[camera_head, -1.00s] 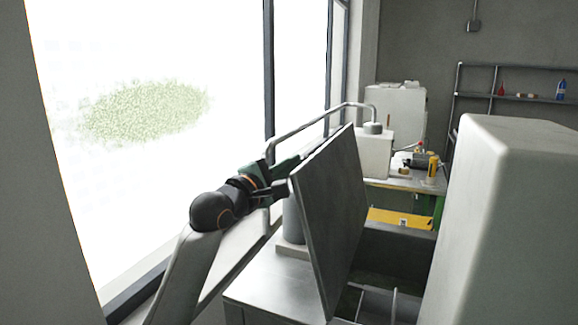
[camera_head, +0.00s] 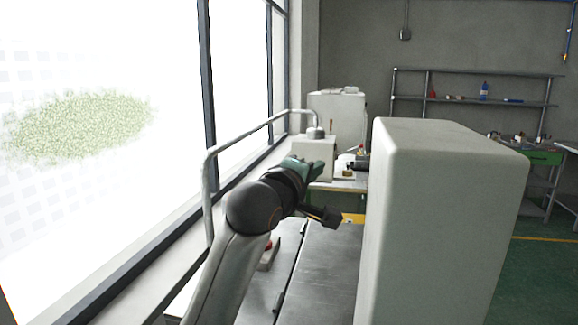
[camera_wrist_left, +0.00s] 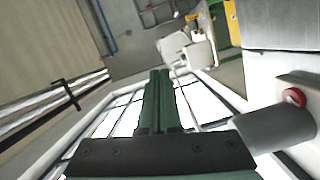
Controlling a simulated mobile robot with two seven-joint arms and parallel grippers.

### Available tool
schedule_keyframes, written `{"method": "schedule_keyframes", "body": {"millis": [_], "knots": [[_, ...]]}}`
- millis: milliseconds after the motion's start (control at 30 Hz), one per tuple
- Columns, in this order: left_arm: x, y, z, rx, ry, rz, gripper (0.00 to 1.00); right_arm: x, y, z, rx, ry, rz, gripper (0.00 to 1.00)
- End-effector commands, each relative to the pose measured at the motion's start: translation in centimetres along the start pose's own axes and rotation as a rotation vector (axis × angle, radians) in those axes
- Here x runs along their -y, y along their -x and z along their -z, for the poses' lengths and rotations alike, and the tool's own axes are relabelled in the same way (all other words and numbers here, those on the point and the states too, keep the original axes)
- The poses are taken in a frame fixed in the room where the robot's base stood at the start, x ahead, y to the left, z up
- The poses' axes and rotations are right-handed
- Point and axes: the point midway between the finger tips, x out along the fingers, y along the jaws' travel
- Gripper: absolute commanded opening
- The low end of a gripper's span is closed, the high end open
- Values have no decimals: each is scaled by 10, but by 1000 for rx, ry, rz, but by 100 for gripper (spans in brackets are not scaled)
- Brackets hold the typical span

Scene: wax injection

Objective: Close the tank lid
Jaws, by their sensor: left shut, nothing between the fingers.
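The tank lid (camera_head: 322,265) is a flat grey metal panel. In the head view it lies level on the tank top, to the right of a dark seam with small dark hinges, and looks shut. Its right part is hidden behind a large pale housing. My left gripper (camera_head: 318,170) is above and beyond the lid's left side, apart from it as far as I can tell. In the left wrist view its green fingers (camera_wrist_left: 160,75) are together with nothing between them. My right gripper is not in view.
The tall pale housing (camera_head: 445,215) stands close on the right. A bent metal pipe (camera_head: 207,190) runs along the window at the left. A bench with a white machine (camera_head: 338,115) is behind. A red knob (camera_wrist_left: 294,97) and grey cylinder (camera_wrist_left: 272,130) are near my left wrist.

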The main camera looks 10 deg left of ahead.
Motion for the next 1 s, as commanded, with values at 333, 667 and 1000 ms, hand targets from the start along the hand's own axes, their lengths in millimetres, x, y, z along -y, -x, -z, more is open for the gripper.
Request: {"method": "schedule_keyframes", "body": {"millis": [333,667,1000], "knots": [[1,-6,-24,0,-89,22,0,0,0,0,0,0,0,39],[1,-7,-25,-1,-95,24,0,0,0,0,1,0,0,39],[-14,-8,-16,-1,-92,21,0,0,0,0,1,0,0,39]]}}
